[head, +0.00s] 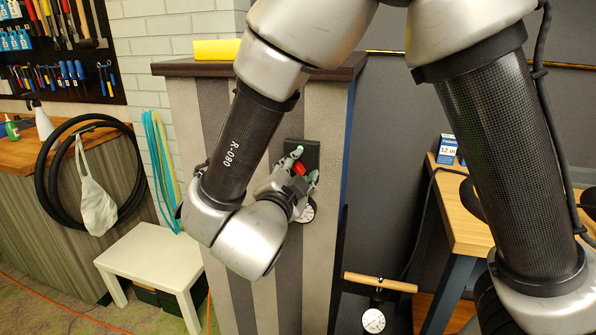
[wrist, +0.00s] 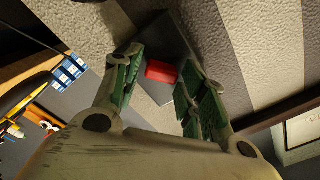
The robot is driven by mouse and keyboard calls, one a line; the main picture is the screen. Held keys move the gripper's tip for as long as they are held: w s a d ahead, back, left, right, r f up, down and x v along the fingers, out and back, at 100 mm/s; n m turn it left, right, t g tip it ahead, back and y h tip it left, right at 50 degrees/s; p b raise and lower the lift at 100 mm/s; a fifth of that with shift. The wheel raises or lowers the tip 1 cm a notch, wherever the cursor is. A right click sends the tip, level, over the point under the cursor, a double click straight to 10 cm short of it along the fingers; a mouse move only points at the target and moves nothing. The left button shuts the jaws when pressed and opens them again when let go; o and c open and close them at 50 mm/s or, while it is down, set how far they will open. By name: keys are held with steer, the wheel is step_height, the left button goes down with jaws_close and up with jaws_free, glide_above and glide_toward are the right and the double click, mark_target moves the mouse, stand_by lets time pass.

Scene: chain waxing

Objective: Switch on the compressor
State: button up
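A red switch (head: 299,168) sits on a dark grey box (head: 312,150) on the striped side panel of a counter. My gripper (head: 305,163) is at this box, its fingers spread with the red switch between them in the picture. In the wrist view, the red switch (wrist: 161,72) shows between the two green-padded fingers, with the dark box (wrist: 172,38) behind it. I cannot tell whether a finger touches it. The compressor's body cannot be made out.
A yellow block (head: 216,50) lies on the counter top (head: 330,70). A white stool (head: 152,262) stands at left. A pump with a wooden handle (head: 380,282) stands at the lower right. A wooden workbench (head: 465,215) is at right.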

steer(key=c, duration=0.6)
steer(key=shift+a+n, duration=0.1)
steer(key=shift+n, duration=2.2)
steer(key=o, duration=1)
steer(key=shift+o, duration=0.2)
steer(key=v, duration=1.2)
steer(key=shift+r, duration=0.1)
